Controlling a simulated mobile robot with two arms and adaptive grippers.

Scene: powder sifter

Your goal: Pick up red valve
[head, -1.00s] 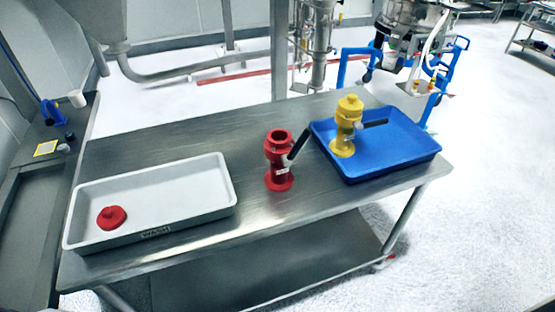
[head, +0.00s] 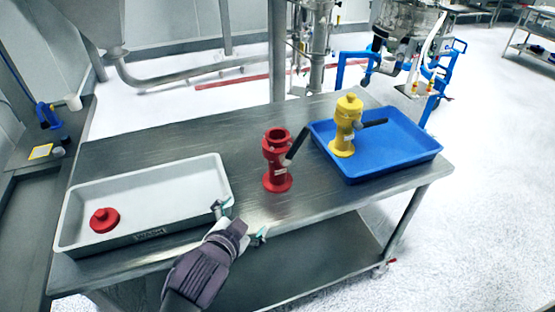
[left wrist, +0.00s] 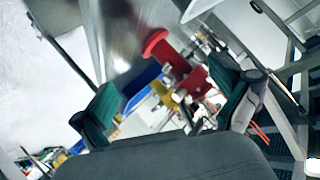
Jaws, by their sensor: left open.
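The red valve (head: 277,165) stands upright on the metal table in the head view, with a dark handle slanting up to the right. In the left wrist view the red valve (left wrist: 182,70) shows tilted beyond the fingers, in the gap between them. My left gripper (head: 240,222) is open and empty at the table's front edge, to the lower left of the valve and apart from it. Its two green-padded fingers (left wrist: 168,112) are spread wide in the left wrist view. My right gripper is not in view.
A grey tray (head: 190,178) on the left holds a red cap (head: 104,220). A blue tray (head: 405,160) on the right holds a yellow valve (head: 343,125) close beside the red one. The metal table (head: 210,135) is bare behind the red valve.

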